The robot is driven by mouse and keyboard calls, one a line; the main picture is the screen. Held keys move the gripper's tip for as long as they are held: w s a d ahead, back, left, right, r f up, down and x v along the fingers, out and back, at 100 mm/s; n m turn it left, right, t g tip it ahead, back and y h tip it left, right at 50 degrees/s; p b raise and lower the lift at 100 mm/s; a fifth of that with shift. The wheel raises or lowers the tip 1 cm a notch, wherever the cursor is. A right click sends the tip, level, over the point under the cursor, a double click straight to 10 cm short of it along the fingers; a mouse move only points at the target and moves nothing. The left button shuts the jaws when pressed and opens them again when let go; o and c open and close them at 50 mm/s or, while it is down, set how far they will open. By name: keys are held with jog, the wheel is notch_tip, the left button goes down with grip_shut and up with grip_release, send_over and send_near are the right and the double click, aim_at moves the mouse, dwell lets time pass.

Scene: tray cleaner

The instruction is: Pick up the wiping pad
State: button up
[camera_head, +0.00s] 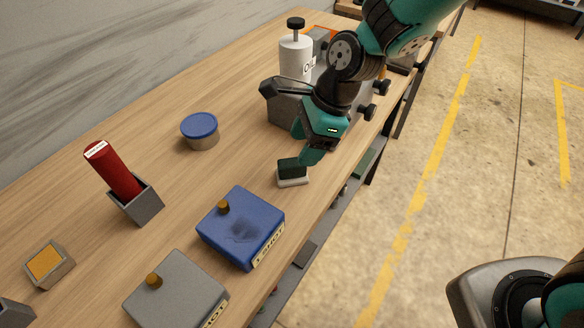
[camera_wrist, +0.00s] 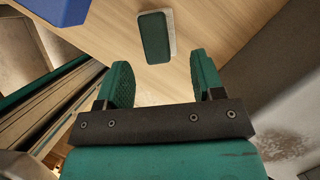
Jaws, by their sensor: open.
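The wiping pad (camera_head: 292,181) is a small block with a dark green top and a white base, resting on the wooden workbench (camera_head: 160,130) near its front edge. In the wrist view the pad (camera_wrist: 154,37) lies just beyond my fingertips, roughly in line with the gap between them. My gripper (camera_wrist: 163,72) is open with nothing between its fingers. In the head view my gripper (camera_head: 306,160) is right beside the pad, partly overlapping it; I cannot tell from there whether they touch.
A blue stained tray (camera_head: 265,215) and a grey tray (camera_head: 185,290) lie nearer. A blue-lidded tin (camera_head: 200,135), a red cylinder in a grey holder (camera_head: 115,170), an orange-topped box (camera_head: 48,265) and a white oil bottle (camera_head: 296,58) stand around. Bare bench lies left of the pad.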

aim_at(293, 162)
jog(key=x, duration=0.4)
jog(key=p+x, duration=0.1)
jog(key=shift+s+a+f, duration=0.25)
jog(key=shift+a+f, duration=0.05)
jog(key=shift+a, duration=0.05)
jog(key=shift+c, duration=0.3)
jog(key=c, duration=1)
jog(key=shift+c, duration=0.2)
jog(key=shift+r, duration=0.1)
notch_tip(293, 162, up, 20)
